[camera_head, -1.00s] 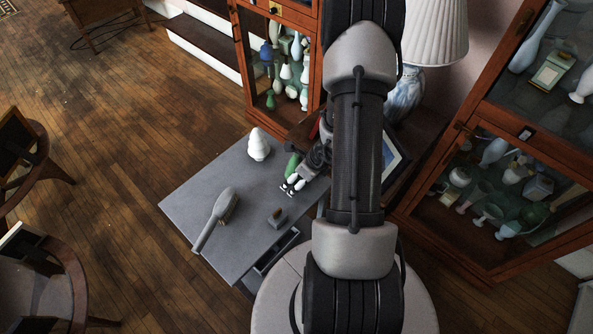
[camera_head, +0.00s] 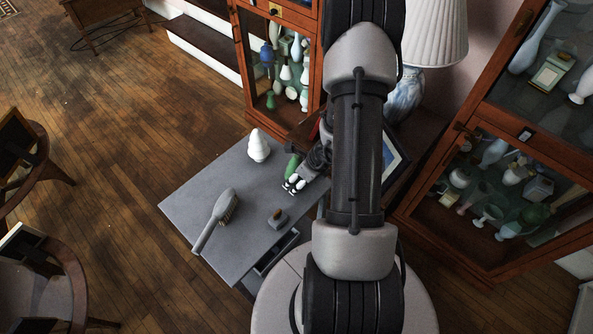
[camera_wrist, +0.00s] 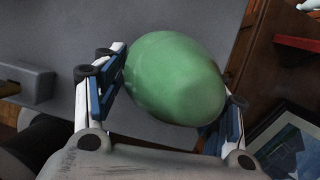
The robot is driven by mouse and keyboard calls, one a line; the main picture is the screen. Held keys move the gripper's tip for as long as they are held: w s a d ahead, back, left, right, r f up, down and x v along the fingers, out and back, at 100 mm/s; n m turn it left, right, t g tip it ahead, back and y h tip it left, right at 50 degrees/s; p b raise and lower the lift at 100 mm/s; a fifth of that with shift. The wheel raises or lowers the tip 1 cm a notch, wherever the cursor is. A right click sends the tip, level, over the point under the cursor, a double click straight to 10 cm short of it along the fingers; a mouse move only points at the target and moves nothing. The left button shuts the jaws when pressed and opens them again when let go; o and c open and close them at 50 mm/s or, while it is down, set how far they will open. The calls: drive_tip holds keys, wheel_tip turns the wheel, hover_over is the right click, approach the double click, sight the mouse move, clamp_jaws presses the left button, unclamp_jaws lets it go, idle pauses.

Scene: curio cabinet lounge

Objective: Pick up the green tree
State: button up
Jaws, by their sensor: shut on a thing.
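The green tree (camera_wrist: 175,78) shows in the wrist view as a smooth, rounded green body between the two fingers of my gripper (camera_wrist: 177,76). The fingers press on it from both sides, so my gripper is shut on it. In the head view the green tree (camera_head: 292,165) is a small green shape at the right part of the grey table (camera_head: 190,207), just beyond my gripper (camera_head: 292,186). My arm hides part of this area. I cannot tell whether the tree still touches the table.
A white tree-shaped piece (camera_head: 258,146) stands at the table's back edge. A grey brush (camera_head: 215,218) lies toward the front left, and a small grey block-like item (camera_head: 277,218) sits near the right edge. A glass cabinet (camera_head: 275,75) and a framed picture (camera_head: 393,158) are close by.

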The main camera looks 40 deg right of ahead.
drive_tip(key=shift+c, duration=0.5)
drive_tip(key=shift+r, duration=0.1)
drive_tip(key=shift+r, duration=0.2)
wheel_tip(320, 180, up, 20)
drive_tip(key=p, duration=1.2)
drive_tip(key=shift+f, duration=0.25)
